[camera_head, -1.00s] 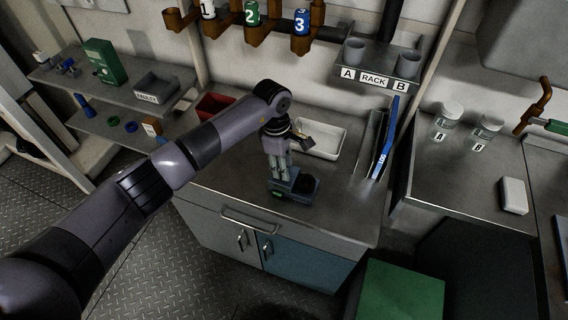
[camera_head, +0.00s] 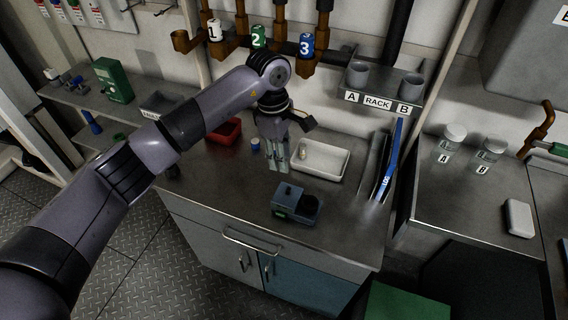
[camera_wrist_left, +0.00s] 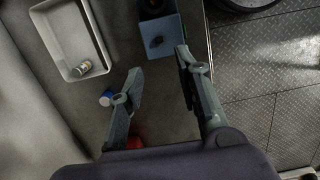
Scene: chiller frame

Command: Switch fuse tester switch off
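The fuse tester (camera_head: 297,204) is a small blue-grey box with a dark round part on its right, standing on the metal worktop. A small dark switch-like part (camera_wrist_left: 157,41) shows on its blue top in the left wrist view; I cannot tell its position. My left gripper (camera_head: 278,168) is above and behind the tester in the head view, apart from it. In the left wrist view its two fingers (camera_wrist_left: 158,62) are spread with nothing between them. My right gripper is in neither view.
A white tray (camera_head: 321,174) with a small fuse-like piece lies behind the tester. A red bin (camera_head: 224,132) and a blue cap (camera_head: 255,145) are to the left. Blue binders (camera_head: 388,168) stand at the right. The worktop front is clear.

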